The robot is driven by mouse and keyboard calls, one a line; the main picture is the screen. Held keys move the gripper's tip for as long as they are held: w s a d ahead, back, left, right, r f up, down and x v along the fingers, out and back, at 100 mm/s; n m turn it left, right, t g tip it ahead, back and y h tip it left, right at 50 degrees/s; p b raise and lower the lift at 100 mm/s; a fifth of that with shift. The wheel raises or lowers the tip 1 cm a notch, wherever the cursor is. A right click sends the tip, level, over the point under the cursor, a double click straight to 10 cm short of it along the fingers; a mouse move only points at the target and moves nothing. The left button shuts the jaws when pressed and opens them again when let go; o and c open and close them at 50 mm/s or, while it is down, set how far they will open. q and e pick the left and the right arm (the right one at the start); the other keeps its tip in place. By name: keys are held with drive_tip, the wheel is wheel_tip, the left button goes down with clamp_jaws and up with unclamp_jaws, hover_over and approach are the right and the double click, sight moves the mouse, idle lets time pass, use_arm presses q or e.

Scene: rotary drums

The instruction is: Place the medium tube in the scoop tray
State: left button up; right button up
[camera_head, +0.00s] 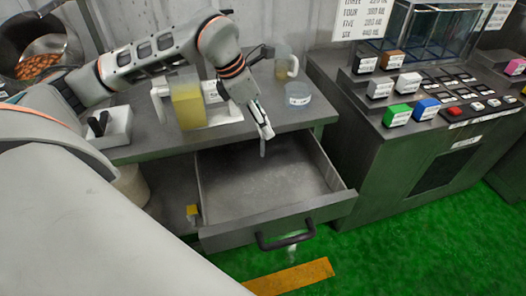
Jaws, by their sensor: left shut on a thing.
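My left gripper (266,132) reaches down over the open drawer (328,205) from the desk's front edge. It is shut on a thin, greyish piece (262,149) that sticks out below the fingertips; this looks like the tube, but its size is hard to tell. The tube's lower end hangs above the drawer floor, apart from it as far as I can see. A small white-rimmed tray (126,113) with dark things in it stands at the left of the desk; I cannot tell whether it is the scoop tray. My right gripper is out of view.
A yellow block-like container (188,108) stands on the desk, with a clear round dish (298,93) and a mug-like cup (287,66) further right. The drawer sticks out and looks empty. A console (430,130) with coloured blocks stands right. Green floor lies in front.

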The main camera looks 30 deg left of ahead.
sight(263, 151)
use_arm(q)
wheel_tip(263, 151, down, 11)
drive_tip(key=shift+r, duration=0.2)
idle(0.3)
drive_tip(key=shift+f, duration=0.1)
drive_tip(key=shift+f, duration=0.15)
drive_tip(key=o, duration=1)
drive_tip(key=shift+r, duration=0.35)
drive_tip(key=v, duration=1.1)
drive_tip(key=shift+s+a+r, duration=0.15)
drive_tip(key=shift+a+r, duration=0.05)
drive_tip(key=shift+r, duration=0.15)
